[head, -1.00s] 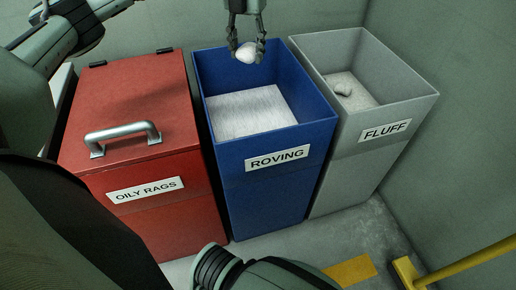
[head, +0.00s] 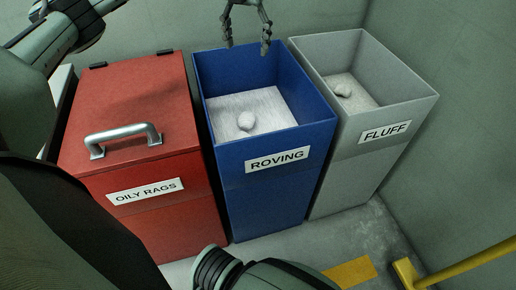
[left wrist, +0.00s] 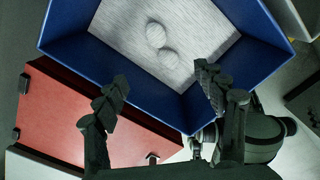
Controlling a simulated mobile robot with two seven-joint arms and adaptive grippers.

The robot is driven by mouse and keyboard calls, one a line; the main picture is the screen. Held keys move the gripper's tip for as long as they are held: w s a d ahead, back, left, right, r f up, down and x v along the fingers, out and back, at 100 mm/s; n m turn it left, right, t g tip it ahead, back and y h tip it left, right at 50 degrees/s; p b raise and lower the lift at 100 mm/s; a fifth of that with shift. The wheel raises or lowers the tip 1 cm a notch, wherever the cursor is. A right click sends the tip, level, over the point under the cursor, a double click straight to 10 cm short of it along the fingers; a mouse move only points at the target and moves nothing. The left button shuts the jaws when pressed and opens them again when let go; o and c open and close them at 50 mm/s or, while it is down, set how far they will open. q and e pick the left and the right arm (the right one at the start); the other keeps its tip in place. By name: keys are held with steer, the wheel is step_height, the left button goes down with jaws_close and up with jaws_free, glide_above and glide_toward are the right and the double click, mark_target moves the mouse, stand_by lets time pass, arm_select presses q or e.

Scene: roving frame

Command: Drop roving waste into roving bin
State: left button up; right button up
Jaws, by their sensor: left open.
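The blue bin labelled ROVING (head: 275,185) stands between two other bins. A small pale lump of roving waste (head: 246,121) lies on the white, fibrous-looking layer inside it. The left wrist view shows two pale rounded shapes in the blue bin (left wrist: 75,28), one at the upper left (left wrist: 155,34) and one at the lower right; I cannot tell whether one is a shadow. My left gripper (head: 247,45) is open and empty above the back of the blue bin, its fingers (left wrist: 160,95) spread apart in the left wrist view. My right gripper is out of view.
A red bin labelled OILY RAGS (head: 125,115), with a closed lid and metal handle, stands to the left. A yellow rail (head: 460,262) is at the lower right.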

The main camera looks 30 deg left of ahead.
arm_select(q)
step_height(320, 180, up, 10)
steer(key=shift+f, duration=0.2)
stand_by(0.4)
